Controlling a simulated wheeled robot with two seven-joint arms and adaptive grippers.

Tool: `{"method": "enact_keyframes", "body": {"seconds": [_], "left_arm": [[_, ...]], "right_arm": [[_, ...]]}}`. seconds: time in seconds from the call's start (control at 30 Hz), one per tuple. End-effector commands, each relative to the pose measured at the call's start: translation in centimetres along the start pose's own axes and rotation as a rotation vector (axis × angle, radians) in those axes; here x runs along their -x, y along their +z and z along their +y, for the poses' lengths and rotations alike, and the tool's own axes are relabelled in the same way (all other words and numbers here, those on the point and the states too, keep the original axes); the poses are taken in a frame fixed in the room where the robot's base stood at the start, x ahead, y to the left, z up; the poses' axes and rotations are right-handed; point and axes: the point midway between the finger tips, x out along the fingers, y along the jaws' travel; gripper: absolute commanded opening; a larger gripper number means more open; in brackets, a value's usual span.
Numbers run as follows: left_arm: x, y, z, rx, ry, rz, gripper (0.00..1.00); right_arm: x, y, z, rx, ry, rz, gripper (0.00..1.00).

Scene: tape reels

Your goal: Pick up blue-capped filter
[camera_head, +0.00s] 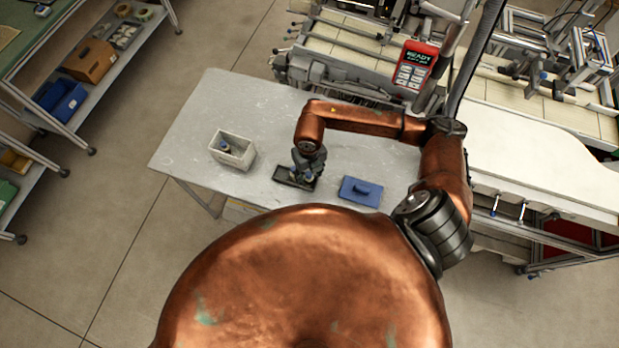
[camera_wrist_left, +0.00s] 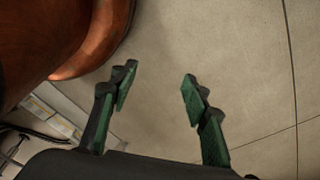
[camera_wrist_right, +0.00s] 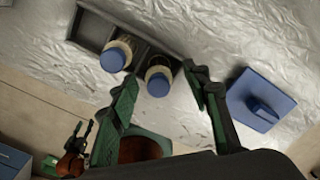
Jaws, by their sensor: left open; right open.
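Two blue-capped filters stand in a dark compartmented tray (camera_wrist_right: 92,30) in the right wrist view. One filter (camera_wrist_right: 113,57) is on the left and the other filter (camera_wrist_right: 158,80) is on the right. My right gripper (camera_wrist_right: 160,82) is open, and the right filter's cap appears between its fingertips; contact cannot be told. In the head view my right gripper (camera_head: 308,165) is over the black tray (camera_head: 282,176) and hides part of it. My left gripper (camera_wrist_left: 157,84) is open and empty above the floor in the left wrist view.
A pale open box (camera_head: 246,158) with a small blue-topped item inside stands left of the tray on the grey table (camera_head: 200,110). A blue lid-like block with a handle (camera_head: 360,190) lies right of the tray. A conveyor machine stands behind the table.

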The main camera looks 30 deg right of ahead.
Motion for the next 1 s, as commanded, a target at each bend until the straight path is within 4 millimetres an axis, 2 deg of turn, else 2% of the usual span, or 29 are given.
{"method": "enact_keyframes", "body": {"seconds": [0.07, 0.3, 0.4, 0.7, 1.0], "left_arm": [[0.0, -0.4, 0.0, -0.001, 0.0, 0.005, 0.43], [0.1, 2.2, 0.2, 0.005, 0.002, -0.027, 0.43], [0.1, 2.6, 0.3, 0.006, 0.002, -0.033, 0.43], [0.1, 2.7, 0.2, 0.006, 0.002, -0.033, 0.43], [0.0, 1.8, 0.2, 0.004, 0.001, -0.022, 0.43]], "right_arm": [[0.0, 0.1, 0.0, 0.001, 0.0, 0.0, 0.44], [0.0, 0.1, 0.1, 0.001, 0.001, 0.0, 0.27], [0.1, 0.1, 0.0, 0.0, 0.001, 0.0, 0.2], [0.1, 0.1, 0.0, 0.0, 0.001, -0.001, 0.01], [0.3, 0.1, 0.1, 0.0, 0.001, -0.001, 0.0]]}}
